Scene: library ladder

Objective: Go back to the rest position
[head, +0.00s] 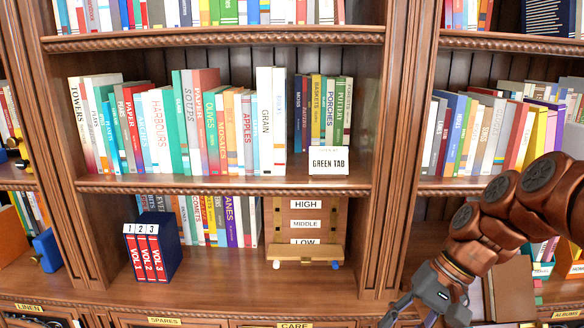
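My gripper (412,315) is at the lower right, at the end of my brown jointed arm, which comes in from the right edge. It points down and to the left, in front of the bookcase's lower ledge. Its grey fingers look spread apart with nothing seen between them. The fingertips are close to the bottom edge of the picture, so their ends are hard to see. My arm hides part of the right bay's lower shelf.
The bookcase has full book rows (190,130). A GREEN TAB card (328,161) stands on the middle shelf. Brown blocks or books (512,290) sit close to my arm. The ledge (230,288) has free room.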

